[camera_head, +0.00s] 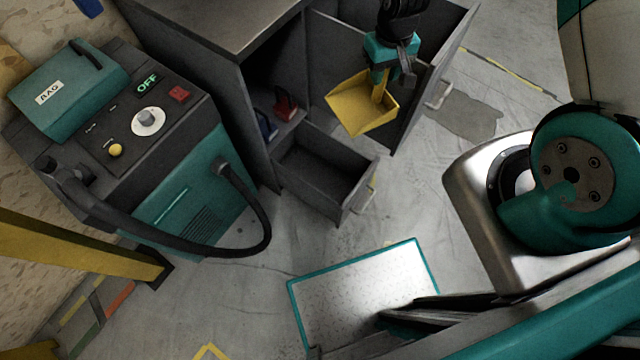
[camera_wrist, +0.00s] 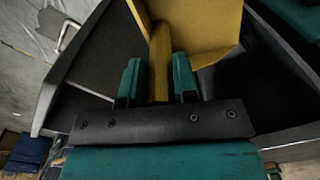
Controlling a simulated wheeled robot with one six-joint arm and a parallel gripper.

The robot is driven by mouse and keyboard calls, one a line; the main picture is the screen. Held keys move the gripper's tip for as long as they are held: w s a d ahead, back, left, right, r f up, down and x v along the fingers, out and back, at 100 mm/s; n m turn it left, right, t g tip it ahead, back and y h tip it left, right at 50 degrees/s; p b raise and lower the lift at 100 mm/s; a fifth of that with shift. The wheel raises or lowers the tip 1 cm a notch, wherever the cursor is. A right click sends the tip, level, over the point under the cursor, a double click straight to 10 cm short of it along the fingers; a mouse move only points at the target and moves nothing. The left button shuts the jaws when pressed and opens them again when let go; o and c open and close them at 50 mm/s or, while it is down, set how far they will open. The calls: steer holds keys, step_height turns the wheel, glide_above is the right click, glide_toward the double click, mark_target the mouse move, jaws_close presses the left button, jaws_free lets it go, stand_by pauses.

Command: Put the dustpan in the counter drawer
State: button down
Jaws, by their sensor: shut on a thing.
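The yellow dustpan (camera_head: 362,104) is held by its handle in my gripper (camera_head: 380,78), which is shut on it. In the wrist view the dustpan (camera_wrist: 195,25) rises ahead of the fingers, with its handle between the two teal fingertips (camera_wrist: 158,80). The lower drawer (camera_head: 325,170) is pulled out and looks empty. I cannot tell whether the dustpan is inside the upper drawer's rim.
A teal machine (camera_head: 190,190) with a black hose stands left of the counter. Red (camera_head: 286,106) and blue (camera_head: 266,125) items sit in the counter's open compartment. A white teal-edged panel (camera_head: 365,290) lies in front.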

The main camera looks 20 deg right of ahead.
steer(key=w+a+f+b, duration=0.1)
steer(key=w+f+b, duration=0.1)
steer(key=f+b, duration=1.6)
steer(key=w+a+f+b, duration=0.1)
steer(key=w+f+b, duration=0.1)
steer(key=f+b, duration=1.6)
steer(key=w+a+f+b, duration=0.2)
steer(key=f+b, duration=1.7)
steer(key=f, duration=0.6)
steer(key=shift+f+n, duration=0.3)
steer(key=shift+n, duration=0.1)
steer(key=c, duration=1.2)
jaws_free()
steer(key=shift+f, duration=0.15)
steer(key=shift+c, duration=0.2)
steer(key=o, duration=0.4)
steer(key=shift+c, duration=0.2)
